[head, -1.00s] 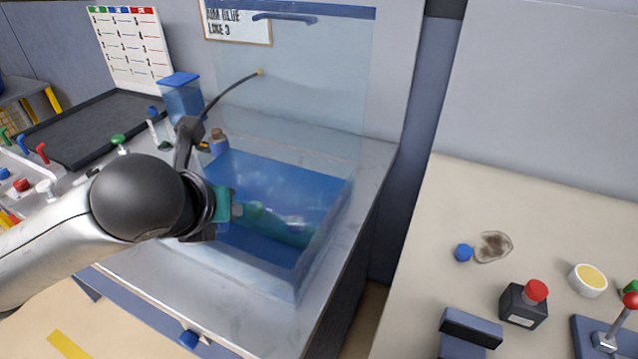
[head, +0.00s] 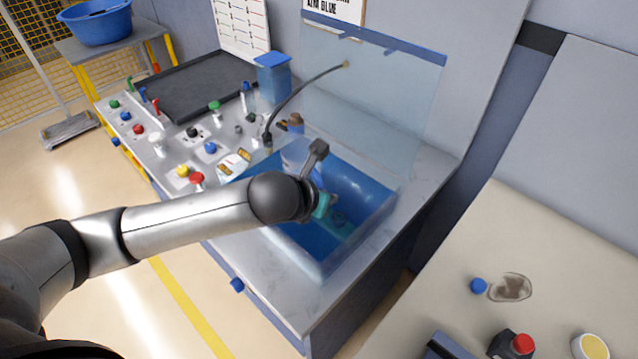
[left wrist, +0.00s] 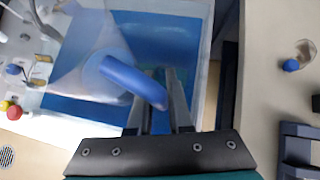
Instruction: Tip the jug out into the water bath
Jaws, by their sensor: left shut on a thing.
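The jug lies up and left of the fingers, over the blue of the bath. In the head view a pale part of the jug (head: 297,154) seems to show behind my wrist. Its exact tilt and contents cannot be told. My right gripper is out of view.
A clear upright panel (head: 375,90) stands behind the bath. A bent black hose (head: 300,97) arches at its back left. Levers and buttons (head: 197,179) fill the panel to the left. A beige bench (head: 560,250) with a blue cap (head: 479,286) is at right.

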